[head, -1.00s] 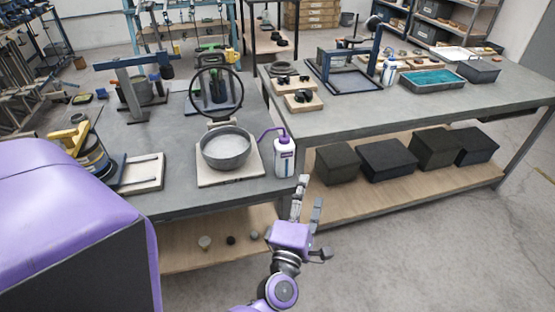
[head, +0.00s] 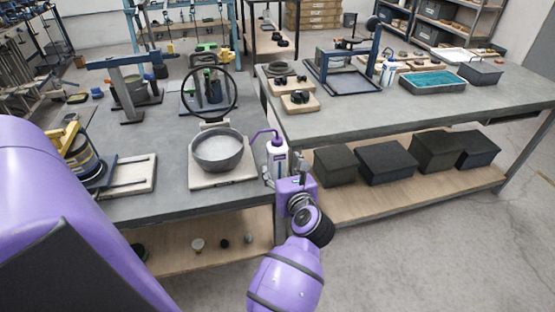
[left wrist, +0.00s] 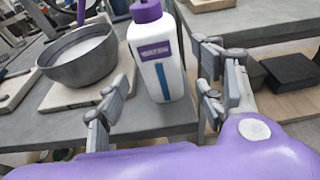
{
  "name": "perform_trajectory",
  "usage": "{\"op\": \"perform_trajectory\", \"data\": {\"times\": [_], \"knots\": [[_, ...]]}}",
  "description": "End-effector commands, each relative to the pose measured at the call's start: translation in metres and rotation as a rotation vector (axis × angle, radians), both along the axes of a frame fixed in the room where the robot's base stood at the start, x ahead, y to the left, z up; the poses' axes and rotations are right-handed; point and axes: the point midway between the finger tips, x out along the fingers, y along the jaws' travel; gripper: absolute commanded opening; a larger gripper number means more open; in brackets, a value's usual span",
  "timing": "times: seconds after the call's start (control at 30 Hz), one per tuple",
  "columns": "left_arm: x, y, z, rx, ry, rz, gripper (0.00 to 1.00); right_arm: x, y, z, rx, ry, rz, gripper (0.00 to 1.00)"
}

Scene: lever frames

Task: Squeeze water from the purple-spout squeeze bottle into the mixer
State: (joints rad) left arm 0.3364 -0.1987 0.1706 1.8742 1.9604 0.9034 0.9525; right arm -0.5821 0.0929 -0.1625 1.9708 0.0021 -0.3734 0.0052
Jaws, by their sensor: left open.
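The white squeeze bottle with a purple cap and curved purple spout (head: 277,157) stands upright at the table's front right corner. It also shows in the left wrist view (left wrist: 158,62), its spout cut off at the top. The mixer's grey bowl (head: 219,150) sits on a pale board just left of the bottle, with a ring-shaped black wheel (head: 209,95) behind it. My left gripper (head: 284,176) is open at the bottle's near side. In the left wrist view its fingers (left wrist: 155,98) show on either side of the bottle, with no clear contact. My right gripper is out of view.
A yellow-and-black device (head: 80,150) stands on the table's left side. A second table (head: 400,115) on the right carries a blue frame and a teal-filled tray. Dark boxes (head: 385,160) sit on its lower shelf. The floor at the right front is clear.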

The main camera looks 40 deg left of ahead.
Motion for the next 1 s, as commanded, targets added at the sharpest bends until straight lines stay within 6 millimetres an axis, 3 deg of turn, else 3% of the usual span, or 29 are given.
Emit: {"op": "perform_trajectory", "data": {"times": [0.5, 1.0], "knots": [[0.035, 0.041, -0.015, 0.002, 0.002, 0.000, 0.62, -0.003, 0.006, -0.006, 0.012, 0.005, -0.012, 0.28], [0.040, 0.047, -0.016, 0.002, 0.001, 0.000, 0.60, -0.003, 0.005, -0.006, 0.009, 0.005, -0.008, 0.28]]}}
